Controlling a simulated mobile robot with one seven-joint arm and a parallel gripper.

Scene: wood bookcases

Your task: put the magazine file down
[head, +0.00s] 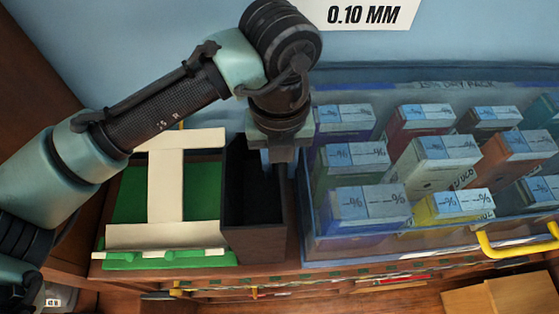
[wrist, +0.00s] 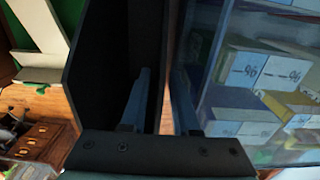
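The magazine file (head: 256,245) is a dark, open-topped box. In the head view it stands upright on the wooden surface, between a green and cream object and a clear blue bin. My gripper (head: 280,165) points down at its right wall. In the wrist view the file (wrist: 112,50) fills the upper left. My gripper (wrist: 160,100) has one finger inside the file and the other outside its right wall. A strip of wood shows between that wall and the outer finger, so the gripper looks open around the wall. The fingertips are partly hidden in the head view.
The clear blue bin (head: 330,247) holding several small boxes is close on the right, with yellow handles (head: 515,245). The green and cream object (head: 165,190) is close on the left. A wall sign (head: 362,15) is behind. Little free room shows beside the file.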

